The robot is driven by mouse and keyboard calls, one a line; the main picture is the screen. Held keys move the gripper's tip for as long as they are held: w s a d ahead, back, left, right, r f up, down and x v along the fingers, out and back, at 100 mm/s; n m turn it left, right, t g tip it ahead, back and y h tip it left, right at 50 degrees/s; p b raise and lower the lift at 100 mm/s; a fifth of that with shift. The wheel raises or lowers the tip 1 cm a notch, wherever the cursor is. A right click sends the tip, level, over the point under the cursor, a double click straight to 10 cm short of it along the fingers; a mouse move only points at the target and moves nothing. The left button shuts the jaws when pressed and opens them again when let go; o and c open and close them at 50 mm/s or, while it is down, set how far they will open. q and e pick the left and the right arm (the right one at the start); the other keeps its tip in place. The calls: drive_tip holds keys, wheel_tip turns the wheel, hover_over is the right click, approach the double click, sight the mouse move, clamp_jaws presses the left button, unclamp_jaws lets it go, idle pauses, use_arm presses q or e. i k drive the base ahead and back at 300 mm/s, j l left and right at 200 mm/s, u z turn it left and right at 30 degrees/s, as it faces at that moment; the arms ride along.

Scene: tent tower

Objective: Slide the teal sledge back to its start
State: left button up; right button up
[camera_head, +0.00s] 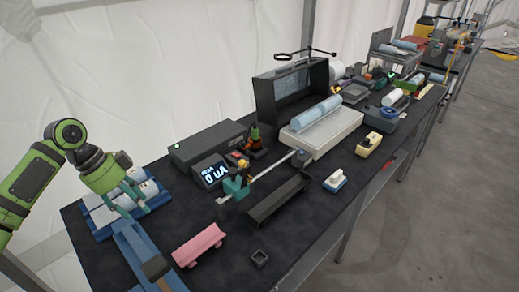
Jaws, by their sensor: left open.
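The teal sledge (236,188) appears to be the small teal block at the near left end of a thin pale rail (270,169), beside the blue-lit display. My left gripper (137,207) is open, at the left end of the table, above or beside a blue rack (100,233) with white cylinders. It is well to the left of the teal block and apart from it. Whether its fingertips touch a cylinder I cannot tell. My right gripper is not in view.
A display box (210,173) stands close behind the teal block, and a long dark tray (279,198) lies in front of it. A pink cradle (199,244) and a blue channel (140,252) lie nearer. The table is bare around the small dark square (259,258).

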sight(232, 184)
drive_tip(key=i+l, duration=0.7)
drive_tip(key=l, duration=0.2)
